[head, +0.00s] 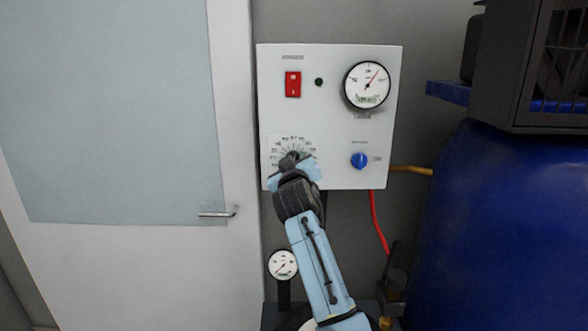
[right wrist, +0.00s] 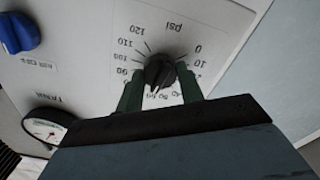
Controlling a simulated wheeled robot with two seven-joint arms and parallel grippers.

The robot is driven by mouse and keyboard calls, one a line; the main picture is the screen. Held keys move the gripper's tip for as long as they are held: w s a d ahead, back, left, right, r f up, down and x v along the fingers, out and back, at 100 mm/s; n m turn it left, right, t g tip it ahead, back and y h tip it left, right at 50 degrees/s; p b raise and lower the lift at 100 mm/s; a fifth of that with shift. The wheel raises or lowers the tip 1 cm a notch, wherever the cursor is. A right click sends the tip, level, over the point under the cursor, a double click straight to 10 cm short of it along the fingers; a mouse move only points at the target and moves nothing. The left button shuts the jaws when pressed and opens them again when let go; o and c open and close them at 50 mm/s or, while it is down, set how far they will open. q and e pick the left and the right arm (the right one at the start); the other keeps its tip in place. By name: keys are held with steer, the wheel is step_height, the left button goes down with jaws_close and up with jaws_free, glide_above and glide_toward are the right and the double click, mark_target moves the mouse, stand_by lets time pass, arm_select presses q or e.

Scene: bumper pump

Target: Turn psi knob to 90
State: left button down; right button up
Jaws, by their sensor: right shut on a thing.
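The black psi knob (right wrist: 159,72) sits at the middle of a white dial plate (right wrist: 168,30) with numbers from 0 to 120, upside down in the right wrist view. My right gripper (right wrist: 160,85) has one green finger on each side of the knob and is shut on it. The knob's pointer seems to face the lower part of the dial, but its exact number cannot be read. In the head view my right gripper (head: 292,165) covers most of the knob and the lower part of the dial plate (head: 285,143). My left gripper is not in view.
The white control panel (head: 325,75) also holds a red switch (head: 293,84), a large gauge (head: 367,84) and a blue knob (head: 359,160). A door with a handle (head: 218,213) stands left, a blue tank (head: 500,230) right.

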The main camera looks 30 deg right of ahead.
steer(key=shift+m+b, duration=0.3)
steer(key=shift+m, duration=5.4)
steer(key=o, duration=1)
steer(key=shift+r, duration=0.15)
step_height(320, 180, up, 10)
steer(key=shift+f, duration=0.1)
